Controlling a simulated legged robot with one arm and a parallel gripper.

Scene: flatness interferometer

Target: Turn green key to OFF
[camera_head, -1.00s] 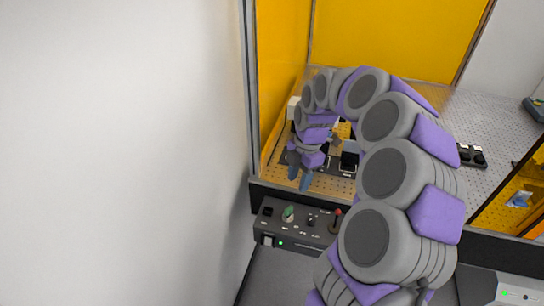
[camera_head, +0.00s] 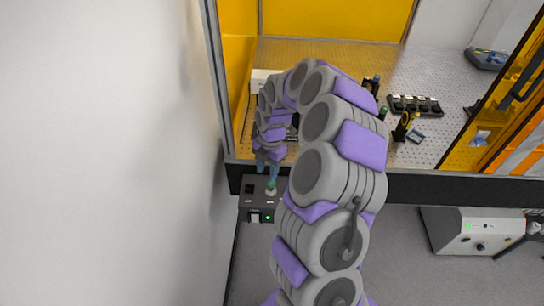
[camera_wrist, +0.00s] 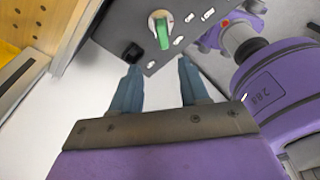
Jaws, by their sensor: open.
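The green key (camera_head: 271,186) sits on the dark control box (camera_head: 258,204) at the front edge of the enclosure, beside the white wall. In the wrist view the green key (camera_wrist: 162,31) stands up from a pale round collar on the box's dark panel (camera_wrist: 195,10). Its printed labels are too small to read. My gripper (camera_wrist: 160,66) is open, its two blue fingers apart and empty. The key lies beyond the fingertips, roughly in line with the gap. In the head view my gripper (camera_head: 267,162) is just above the key, and my arm hides the right part of the box.
A black switch (camera_wrist: 132,52) is on the panel left of the key. A perforated bench (camera_head: 340,54) inside the yellow enclosure carries a black tray (camera_head: 415,104) and small tools. The white wall (camera_head: 110,150) bounds the left. A white unit (camera_head: 470,236) stands lower right.

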